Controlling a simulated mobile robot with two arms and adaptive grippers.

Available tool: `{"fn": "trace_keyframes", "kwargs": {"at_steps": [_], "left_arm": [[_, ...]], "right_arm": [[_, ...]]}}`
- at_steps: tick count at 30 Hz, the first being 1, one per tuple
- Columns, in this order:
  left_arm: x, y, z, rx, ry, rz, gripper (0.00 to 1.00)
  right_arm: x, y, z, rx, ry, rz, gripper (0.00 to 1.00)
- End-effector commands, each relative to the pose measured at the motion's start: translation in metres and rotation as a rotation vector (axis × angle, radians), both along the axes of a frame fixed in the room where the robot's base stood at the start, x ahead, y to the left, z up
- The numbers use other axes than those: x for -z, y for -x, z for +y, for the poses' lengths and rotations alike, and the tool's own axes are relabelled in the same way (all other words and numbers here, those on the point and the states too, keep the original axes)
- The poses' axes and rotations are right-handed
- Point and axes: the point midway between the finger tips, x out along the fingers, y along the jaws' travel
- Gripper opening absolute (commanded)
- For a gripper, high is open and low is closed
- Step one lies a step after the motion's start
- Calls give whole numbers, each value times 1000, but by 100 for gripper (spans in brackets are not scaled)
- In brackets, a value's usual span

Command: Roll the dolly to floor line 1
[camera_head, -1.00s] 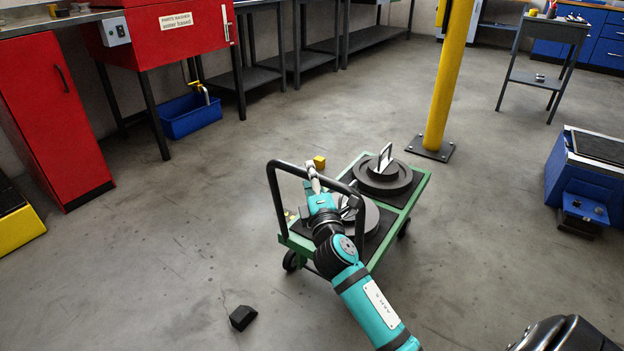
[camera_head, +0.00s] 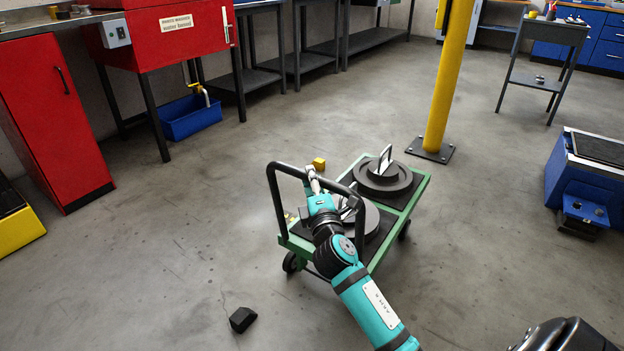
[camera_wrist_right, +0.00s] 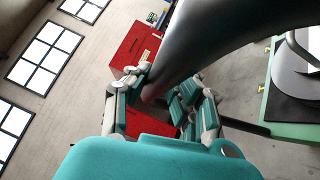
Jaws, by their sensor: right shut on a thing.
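The green dolly (camera_head: 298,244) stands on the floor in the middle of the head view, with its black tube handle (camera_head: 277,205) upright at its near left end. It carries two dark round discs; the far disc (camera_head: 405,183) has a pale upright handle, and the near one is partly hidden by my right arm. My right gripper (camera_head: 314,182) is shut on the dolly's handle. The right wrist view shows its fingers (camera_wrist_right: 165,98) around the thick dark tube, with the green deck edge (camera_wrist_right: 288,128) at the right. I see no floor line. My left gripper is out of view.
A black wedge (camera_head: 242,319) lies on the floor in front of the dolly. A yellow post (camera_head: 450,80) stands close behind the dolly's far end. A blue unit (camera_head: 590,180) is at right.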

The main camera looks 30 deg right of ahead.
Motion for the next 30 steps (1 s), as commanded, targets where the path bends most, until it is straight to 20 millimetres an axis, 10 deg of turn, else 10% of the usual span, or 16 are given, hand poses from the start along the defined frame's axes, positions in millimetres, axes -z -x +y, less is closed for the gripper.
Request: {"fn": "trace_keyframes", "kwargs": {"at_steps": [15, 16, 21, 30], "left_arm": [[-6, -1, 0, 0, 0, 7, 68], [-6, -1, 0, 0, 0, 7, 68], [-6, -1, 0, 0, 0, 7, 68], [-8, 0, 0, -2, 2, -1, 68]], "right_arm": [[-1, -10, -25, 1, -3, -3, 0], [0, -10, -25, 1, -4, -2, 21], [0, -10, -24, 0, -3, -1, 43], [0, -9, -23, 0, -2, -1, 46]]}}
